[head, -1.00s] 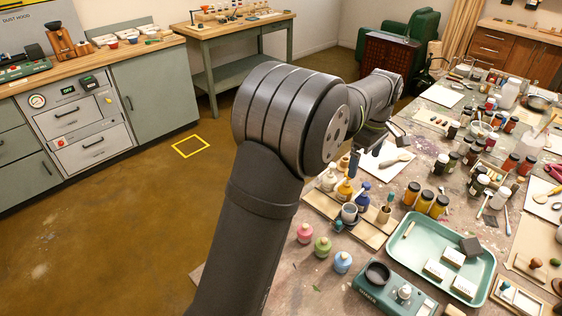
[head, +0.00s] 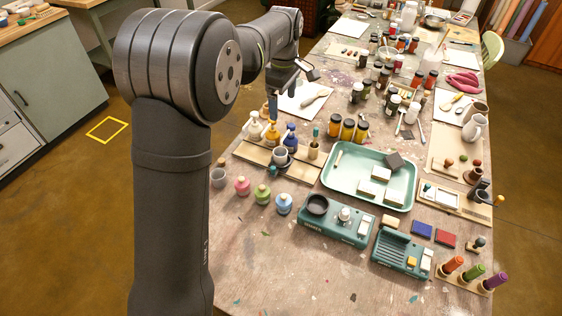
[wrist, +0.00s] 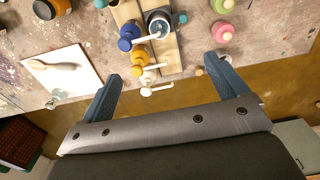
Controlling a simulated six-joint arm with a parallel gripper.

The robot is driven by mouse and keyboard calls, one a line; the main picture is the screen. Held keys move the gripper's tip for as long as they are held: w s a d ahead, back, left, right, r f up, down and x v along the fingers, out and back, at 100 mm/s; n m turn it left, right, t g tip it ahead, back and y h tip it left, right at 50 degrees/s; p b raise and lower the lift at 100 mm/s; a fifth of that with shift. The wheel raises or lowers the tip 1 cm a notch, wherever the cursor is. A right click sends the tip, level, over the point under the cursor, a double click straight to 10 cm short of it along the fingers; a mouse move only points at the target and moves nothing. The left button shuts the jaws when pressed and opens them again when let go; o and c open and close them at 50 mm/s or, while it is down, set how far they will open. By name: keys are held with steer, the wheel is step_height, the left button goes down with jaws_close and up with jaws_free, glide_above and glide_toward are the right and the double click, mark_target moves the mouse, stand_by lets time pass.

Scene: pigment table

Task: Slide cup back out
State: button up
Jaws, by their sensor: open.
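A grey cup (head: 281,156) stands on a wooden board (head: 250,153) in front of the pump bottles. In the wrist view the cup (wrist: 158,20) is at the top, its opening facing the camera, with the pale nozzle of the blue pump bottle (wrist: 127,38) reaching over its near rim. A yellow pump bottle (wrist: 139,57) and a paler one stand beside the blue one. My gripper (wrist: 163,68) is open with nothing between its fingers, above the bottle row and short of the cup. In the head view only a finger of it shows clearly.
A brush pot (head: 313,149) stands right of the cup. Pink, green and blue stoppered bottles (head: 262,194) stand in front of the board. A mint tray (head: 342,182) and jars (head: 348,129) are to the right. A separate grey cup (head: 218,178) stands at the left table edge.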

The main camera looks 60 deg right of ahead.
steer(key=w+a+f, duration=0.1)
steer(key=w+a+f+n+g, duration=0.2)
steer(key=w+a, duration=0.1)
steer(key=shift+w+a, duration=0.1)
steer(key=c, duration=1)
steer(key=n+g+h, duration=0.2)
glide_toward(273, 167)
steer(key=x, duration=0.8)
steer(key=shift+a, duration=0.1)
steer(key=shift+c, duration=0.2)
jaws_close()
